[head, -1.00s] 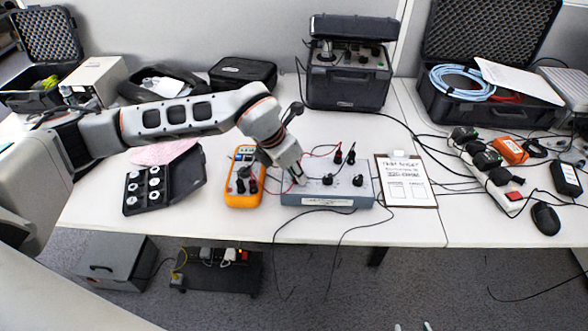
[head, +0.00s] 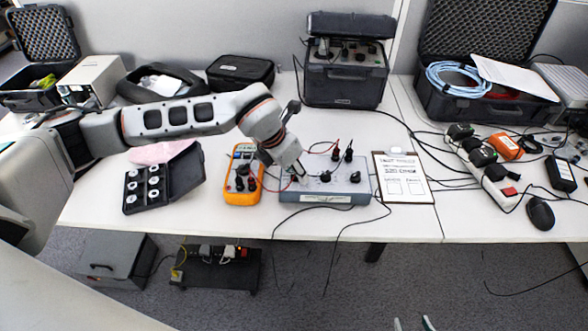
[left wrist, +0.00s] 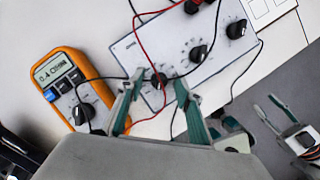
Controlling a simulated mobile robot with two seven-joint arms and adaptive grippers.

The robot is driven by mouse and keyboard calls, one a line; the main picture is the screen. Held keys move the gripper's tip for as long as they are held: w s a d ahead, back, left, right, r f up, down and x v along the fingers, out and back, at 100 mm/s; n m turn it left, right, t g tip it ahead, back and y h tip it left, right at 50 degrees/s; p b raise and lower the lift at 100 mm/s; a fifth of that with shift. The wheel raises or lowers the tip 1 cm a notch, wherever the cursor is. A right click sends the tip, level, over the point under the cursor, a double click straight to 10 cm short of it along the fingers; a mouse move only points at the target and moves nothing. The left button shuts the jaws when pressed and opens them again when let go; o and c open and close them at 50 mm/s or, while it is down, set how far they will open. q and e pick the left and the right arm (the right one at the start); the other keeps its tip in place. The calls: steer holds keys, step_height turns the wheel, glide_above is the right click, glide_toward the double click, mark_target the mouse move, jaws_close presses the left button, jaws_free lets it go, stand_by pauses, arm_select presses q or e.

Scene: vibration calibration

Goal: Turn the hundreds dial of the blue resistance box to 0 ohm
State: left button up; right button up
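The resistance box (head: 345,193), grey-blue with a pale top, lies near the table's front edge. It also shows in the left wrist view (left wrist: 215,40), with a row of black dials. My left gripper (left wrist: 159,84) is over its left part, fingers apart on either side of the leftmost dial (left wrist: 158,80). Gaps show beside that dial. The middle dial (left wrist: 198,53) and right dial (left wrist: 237,29) are clear of the fingers. Dial markings are too small to read. My right gripper (head: 412,324) is at the bottom edge of the head view, tips apart, empty, away from the box.
An orange multimeter (head: 243,190) lies just left of the box. Red and black leads cross the box's top. A clipboard (head: 404,178) lies to the right, a black case of weights (head: 165,183) to the left. A power strip (head: 484,172) is farther right.

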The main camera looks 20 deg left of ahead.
arm_select(q)
steer(key=v, duration=1.2)
steer(key=shift+s+a, duration=0.1)
